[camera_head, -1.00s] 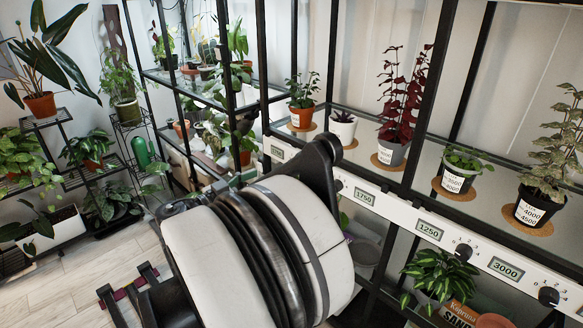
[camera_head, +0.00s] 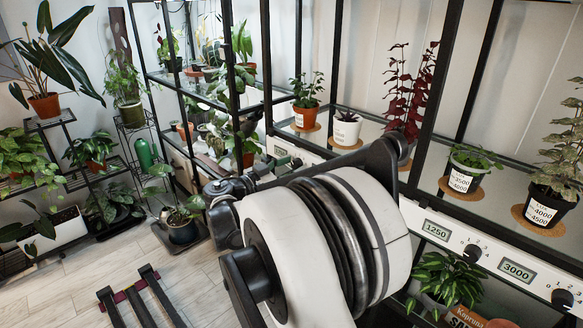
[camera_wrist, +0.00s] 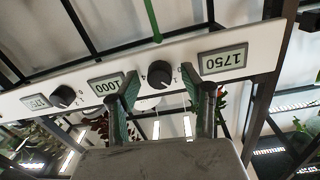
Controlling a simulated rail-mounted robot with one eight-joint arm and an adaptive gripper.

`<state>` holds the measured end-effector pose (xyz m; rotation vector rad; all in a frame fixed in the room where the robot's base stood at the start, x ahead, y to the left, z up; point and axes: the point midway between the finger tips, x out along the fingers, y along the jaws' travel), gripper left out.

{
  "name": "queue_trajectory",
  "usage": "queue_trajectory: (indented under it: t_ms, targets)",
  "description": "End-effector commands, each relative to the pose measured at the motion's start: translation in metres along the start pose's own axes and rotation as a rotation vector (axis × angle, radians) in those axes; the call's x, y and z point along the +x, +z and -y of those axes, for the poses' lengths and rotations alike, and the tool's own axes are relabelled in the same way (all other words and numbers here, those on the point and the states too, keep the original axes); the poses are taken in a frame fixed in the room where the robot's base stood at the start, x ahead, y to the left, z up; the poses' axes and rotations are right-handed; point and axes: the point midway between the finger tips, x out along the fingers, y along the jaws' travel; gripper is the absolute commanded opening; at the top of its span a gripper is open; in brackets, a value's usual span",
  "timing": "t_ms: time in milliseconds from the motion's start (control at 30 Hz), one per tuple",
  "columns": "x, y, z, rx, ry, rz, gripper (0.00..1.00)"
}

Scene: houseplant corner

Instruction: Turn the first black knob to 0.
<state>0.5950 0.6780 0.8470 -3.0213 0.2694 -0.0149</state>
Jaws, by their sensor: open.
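In the wrist view, upside down, a black knob (camera_wrist: 158,75) sits on the white panel between the displays reading 1750 (camera_wrist: 223,61) and 1000 (camera_wrist: 106,84). Small numerals ring it; its pointer setting is too small to tell. My gripper (camera_wrist: 158,97) is open, with one finger on each side of this knob in the picture. I cannot tell whether the fingers touch it. A second black knob (camera_wrist: 63,97) lies further left, beside another display. In the head view my arm hides this knob and most of my gripper.
The white panel (camera_head: 449,236) runs along the black shelf frame, with further knobs (camera_head: 473,252) at the right. Potted plants stand on the glass shelf above, including a variegated one (camera_head: 545,208). A leafy plant (camera_head: 440,279) stands below the panel. Plant stands (camera_head: 68,118) fill the left.

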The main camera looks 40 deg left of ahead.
Motion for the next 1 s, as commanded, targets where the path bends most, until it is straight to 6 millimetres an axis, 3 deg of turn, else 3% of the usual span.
queue_trajectory:
  t_ms: [67, 400, 667, 1000]
  targets:
    - [-0.0001, 0.0000, 0.0000, 0.000, 0.000, 0.000, 0.43]
    - [-0.0003, 0.0000, 0.0000, 0.000, 0.000, 0.000, 0.00]
    - [-0.0003, 0.0001, 0.0000, -0.030, 0.000, -0.001, 0.00]
    - [-0.0004, 0.0005, 0.0001, -0.234, -0.001, -0.011, 0.00]
